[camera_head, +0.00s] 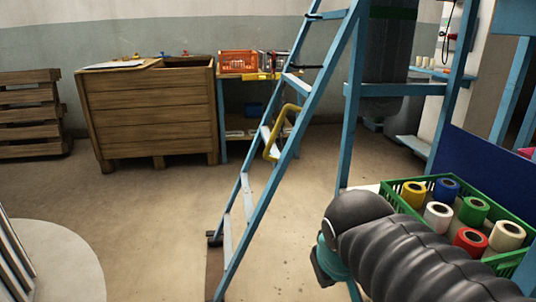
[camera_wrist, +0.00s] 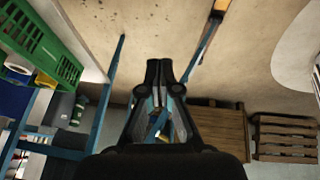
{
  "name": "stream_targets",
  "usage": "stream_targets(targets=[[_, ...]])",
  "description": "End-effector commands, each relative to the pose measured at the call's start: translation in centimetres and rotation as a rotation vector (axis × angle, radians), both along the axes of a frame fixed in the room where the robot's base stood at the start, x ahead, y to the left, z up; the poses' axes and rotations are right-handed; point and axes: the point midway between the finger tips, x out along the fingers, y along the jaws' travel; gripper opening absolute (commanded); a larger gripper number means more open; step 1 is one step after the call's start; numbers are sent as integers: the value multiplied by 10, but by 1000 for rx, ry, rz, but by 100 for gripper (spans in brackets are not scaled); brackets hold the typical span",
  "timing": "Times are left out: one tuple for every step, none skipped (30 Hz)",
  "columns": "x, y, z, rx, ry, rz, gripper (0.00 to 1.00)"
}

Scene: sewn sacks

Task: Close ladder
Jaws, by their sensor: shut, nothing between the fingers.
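The ladder (camera_head: 291,135) is blue with pale treads and stands in the middle of the head view. It slants from upper right down to its feet on the floor at lower left, its lower part apart from the upright blue frame (camera_head: 350,110). A bent yellow handle (camera_head: 268,144) is on its side. In the wrist view a blue ladder rail (camera_wrist: 207,42) runs behind my gripper (camera_wrist: 166,66), which is shut and empty. I cannot tell if it touches the ladder. In the head view my dark arm hides most of the gripper.
A green crate (camera_head: 404,181) with several coloured rolls stands at right, near my arm. A wooden bin (camera_head: 150,115), an orange crate (camera_head: 238,61) on a bench and slatted pallets (camera_head: 30,110) stand at the back.

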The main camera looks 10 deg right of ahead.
Motion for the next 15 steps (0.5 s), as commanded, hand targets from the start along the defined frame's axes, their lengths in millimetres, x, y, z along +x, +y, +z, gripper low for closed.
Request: stream_targets(targets=[[16,-3,3,-49,25,20,0],[25,-5,6,-81,38,30,0],[38,-9,10,-126,54,42,0],[48,-11,13,-160,66,52,0],[58,-13,16,-194,77,61,0],[72,-16,20,-240,91,72,0],[83,-17,22,-274,100,80,0],[94,-18,25,-309,108,88,0],[109,-19,28,-355,118,97,0],[120,-20,30,-390,125,106,0],[131,-20,32,-424,132,113,0],[147,-19,36,-472,137,122,0],[158,-18,37,-507,142,128,0],[170,-17,39,-542,145,134,0],[186,-14,41,-589,149,142,0]])
